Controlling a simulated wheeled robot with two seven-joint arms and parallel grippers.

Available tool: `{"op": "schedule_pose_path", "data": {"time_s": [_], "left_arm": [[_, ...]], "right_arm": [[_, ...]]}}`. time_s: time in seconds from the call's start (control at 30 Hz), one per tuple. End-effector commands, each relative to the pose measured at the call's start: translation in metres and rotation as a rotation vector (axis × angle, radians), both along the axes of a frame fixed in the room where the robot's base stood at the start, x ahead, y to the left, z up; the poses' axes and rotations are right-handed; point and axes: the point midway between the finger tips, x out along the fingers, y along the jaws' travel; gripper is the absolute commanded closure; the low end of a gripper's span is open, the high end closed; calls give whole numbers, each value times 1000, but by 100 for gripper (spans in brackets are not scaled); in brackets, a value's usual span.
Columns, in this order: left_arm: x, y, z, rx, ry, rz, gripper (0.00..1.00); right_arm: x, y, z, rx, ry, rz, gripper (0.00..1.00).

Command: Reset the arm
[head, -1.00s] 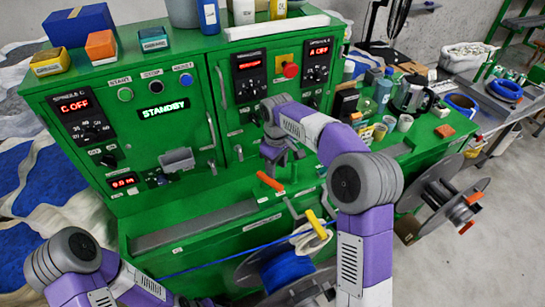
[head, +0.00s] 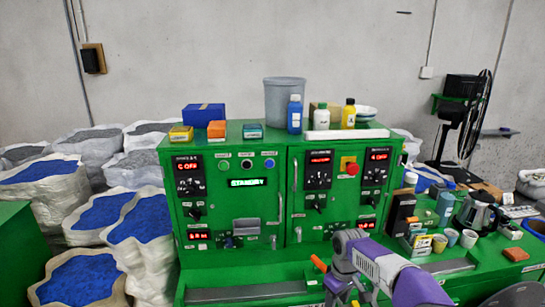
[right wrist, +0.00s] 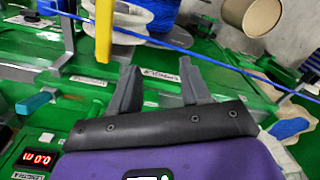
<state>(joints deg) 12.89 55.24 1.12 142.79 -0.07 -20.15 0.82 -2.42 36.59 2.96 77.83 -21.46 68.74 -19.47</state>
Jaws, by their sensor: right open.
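My right arm (head: 365,262) reaches in from the lower right in the head view, in front of the green machine (head: 240,165). Its gripper is mostly cut off at the bottom edge there. In the right wrist view my right gripper (right wrist: 160,64) shows two grey fingers spread apart with nothing between them. A thin blue cable (right wrist: 230,66) runs slanting across the view beyond the fingertips. A yellow handle (right wrist: 104,30) stands past the left finger. My left arm and gripper are in no current view.
The machine's display (head: 248,182) reads STANDBY. Small boxes, bottles and a grey bucket (head: 285,102) stand on its top. Cups and a kettle (head: 478,215) crowd the bench at the right. White sacks of blue material (head: 140,220) stand at the left.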

Motion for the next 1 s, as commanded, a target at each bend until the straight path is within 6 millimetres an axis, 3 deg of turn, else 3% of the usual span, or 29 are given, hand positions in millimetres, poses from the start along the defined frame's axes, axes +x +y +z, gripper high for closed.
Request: {"op": "schedule_pose_path", "data": {"time_s": [0.27, 0.43, 0.6, 0.7, 0.83, 1.0], "left_arm": [[1, 0, 0, 1, -3, 0, 53], [1, 0, 0, 0, -1, 0, 53], [1, 0, 0, 0, -2, 1, 53], [1, 0, 0, 0, -2, 1, 53], [1, 0, 0, 0, -2, 1, 53], [1, 0, 0, 0, -2, 1, 53]], "right_arm": [[-20, 25, -87, 101, 20, -69, 53], [-53, 45, -152, 186, 42, -161, 53], [-119, 69, -227, 285, 81, -347, 53], [-162, 79, -256, 322, 98, -471, 53], [-214, 85, -278, 341, 116, -619, 53], [-276, 85, -289, 330, 130, -793, 53]]}}
